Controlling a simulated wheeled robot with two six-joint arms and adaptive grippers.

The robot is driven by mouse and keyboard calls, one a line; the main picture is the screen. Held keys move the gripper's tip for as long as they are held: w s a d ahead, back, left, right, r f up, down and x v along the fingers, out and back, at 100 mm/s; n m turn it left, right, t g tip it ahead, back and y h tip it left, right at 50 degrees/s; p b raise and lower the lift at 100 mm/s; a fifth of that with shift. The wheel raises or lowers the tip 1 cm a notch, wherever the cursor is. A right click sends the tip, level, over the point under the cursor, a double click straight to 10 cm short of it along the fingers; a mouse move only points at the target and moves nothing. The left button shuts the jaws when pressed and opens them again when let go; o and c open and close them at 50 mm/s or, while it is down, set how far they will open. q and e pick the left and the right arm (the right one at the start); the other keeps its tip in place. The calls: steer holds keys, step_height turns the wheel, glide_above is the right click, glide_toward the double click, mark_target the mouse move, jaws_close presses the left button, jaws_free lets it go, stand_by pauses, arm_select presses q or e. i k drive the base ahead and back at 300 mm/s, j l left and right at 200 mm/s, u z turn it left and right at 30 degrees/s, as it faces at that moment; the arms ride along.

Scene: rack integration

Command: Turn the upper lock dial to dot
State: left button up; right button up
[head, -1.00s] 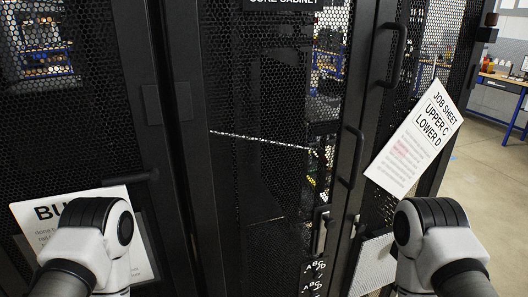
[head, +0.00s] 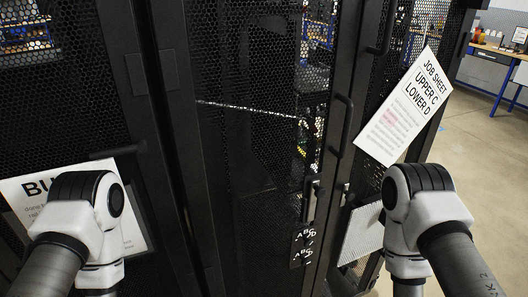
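The upper lock dial (head: 304,236) is a small dark dial with white letters A, B, C, D around it, low on the right edge of the black mesh cabinet door (head: 245,150). The lower lock dial (head: 302,256) is just below it with similar letters. Their pointer settings are too small to tell. A door latch handle (head: 311,198) sits above the dials. My two arms show at the lower left and lower right, apart from the dials. Both grippers are outside the picture or hidden behind my arm links.
A tilted job sheet (head: 407,105) on the right door reads UPPER C, LOWER D. A long pull handle (head: 341,125) stands out above the dials. A white paper (head: 30,190) hangs at left. A blue-legged workbench (head: 490,68) stands at far right, with open floor (head: 475,150) before it.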

mark_target(308, 243)
steer(key=l+u, duration=0.1)
steer(key=l, duration=0.4)
steer(key=l+u, duration=0.1)
steer(key=l, duration=0.4)
steer(key=k+l+u, duration=0.1)
steer(key=l, duration=0.35)
steer(key=k+l+u, duration=0.1)
steer(key=l, duration=0.4)
steer(key=k+l+u, duration=0.1)
steer(key=l, duration=0.4)
steer(key=k+l+u, duration=0.15)
steer(key=l, duration=0.3)
steer(key=k+l+u, duration=0.1)
steer(key=l, duration=0.35)
